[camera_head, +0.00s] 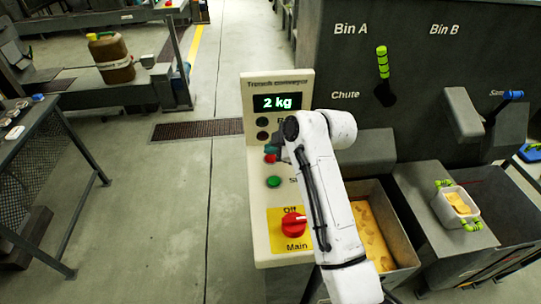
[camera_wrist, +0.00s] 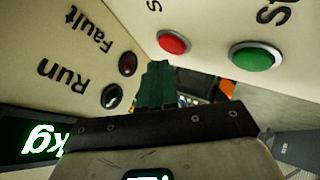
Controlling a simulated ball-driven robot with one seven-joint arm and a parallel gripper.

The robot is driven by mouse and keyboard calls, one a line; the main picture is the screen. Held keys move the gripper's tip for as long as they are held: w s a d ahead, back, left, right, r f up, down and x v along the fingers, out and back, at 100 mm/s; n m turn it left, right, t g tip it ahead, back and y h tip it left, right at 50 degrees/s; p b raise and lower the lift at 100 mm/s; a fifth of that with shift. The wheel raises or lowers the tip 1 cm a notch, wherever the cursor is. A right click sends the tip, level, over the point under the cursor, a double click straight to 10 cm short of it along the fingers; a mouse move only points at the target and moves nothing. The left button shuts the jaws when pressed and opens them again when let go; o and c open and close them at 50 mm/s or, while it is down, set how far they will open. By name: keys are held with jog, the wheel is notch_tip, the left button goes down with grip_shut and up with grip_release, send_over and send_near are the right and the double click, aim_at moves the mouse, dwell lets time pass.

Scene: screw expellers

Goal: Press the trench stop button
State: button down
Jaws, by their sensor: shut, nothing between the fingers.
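The trench conveyor panel (camera_head: 259,215) is a cream control box with a "2 kg" display. Its red button (camera_head: 270,158) shows beside the tip of my gripper, and it also shows in the wrist view (camera_wrist: 173,42) with its label partly cut off. A green button (camera_head: 273,182) sits below it and also shows in the wrist view (camera_wrist: 256,56). My gripper (camera_head: 272,149) is close to the red button. In the wrist view its dark green fingers (camera_wrist: 157,72) are shut and empty, with a gap in the picture between them and the red button. Depth is hard to judge.
A red Off/Main rotary switch (camera_head: 293,225) is low on the panel. Run and Fault lamps (camera_wrist: 112,95) are beside my fingers in the wrist view. A bin of yellow pieces (camera_head: 398,238) stands to the right. The floor left of the panel is clear.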

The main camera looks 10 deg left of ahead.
aim_at(273, 160)
jog(key=shift+r, duration=0.1)
jog(key=shift+r+p, duration=1.8)
jog(key=shift+r, duration=0.65)
